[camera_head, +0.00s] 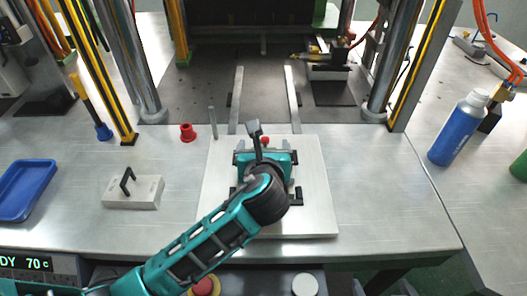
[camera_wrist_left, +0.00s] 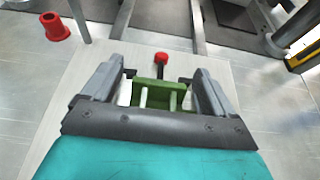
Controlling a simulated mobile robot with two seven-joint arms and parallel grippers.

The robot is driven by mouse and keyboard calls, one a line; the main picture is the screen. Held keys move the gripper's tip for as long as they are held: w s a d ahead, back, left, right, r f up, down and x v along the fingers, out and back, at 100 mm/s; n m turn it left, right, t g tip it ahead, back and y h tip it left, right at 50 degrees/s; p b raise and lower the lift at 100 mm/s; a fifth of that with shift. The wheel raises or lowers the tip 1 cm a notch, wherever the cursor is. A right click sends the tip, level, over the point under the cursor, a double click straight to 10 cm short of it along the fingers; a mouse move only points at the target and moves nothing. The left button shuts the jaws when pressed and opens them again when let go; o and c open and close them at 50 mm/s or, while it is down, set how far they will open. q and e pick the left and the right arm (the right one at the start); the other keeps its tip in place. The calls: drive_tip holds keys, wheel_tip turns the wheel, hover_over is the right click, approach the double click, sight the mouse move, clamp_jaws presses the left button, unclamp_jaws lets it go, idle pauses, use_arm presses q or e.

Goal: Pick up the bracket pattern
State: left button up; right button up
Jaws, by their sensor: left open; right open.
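A green bracket pattern (camera_wrist_left: 150,101) with two pale bars shows in the left wrist view, just beyond my gripper body. My left gripper (camera_wrist_left: 160,78) is open, with one grey finger on each side of the pattern. I cannot tell whether either finger touches it. In the head view my left gripper (camera_head: 265,154) is over the pale plate (camera_head: 318,195), and my wrist hides the pattern there. A red knob on a dark stem (camera_wrist_left: 161,58) stands just beyond the pattern. My right gripper is not in view.
A red flanged ring (camera_head: 187,133) and a thin upright pin (camera_head: 213,122) stand left of the plate. A pale block with a black handle (camera_head: 146,192) and a blue tray (camera_head: 24,190) lie farther left. A blue bottle (camera_head: 456,130) stands right. Metal columns flank the press behind.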

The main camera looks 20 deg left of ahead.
use_arm(q)
drive_tip(key=c, duration=1)
drive_tip(key=shift+r, duration=0.15)
drive_tip(key=shift+c, duration=0.2)
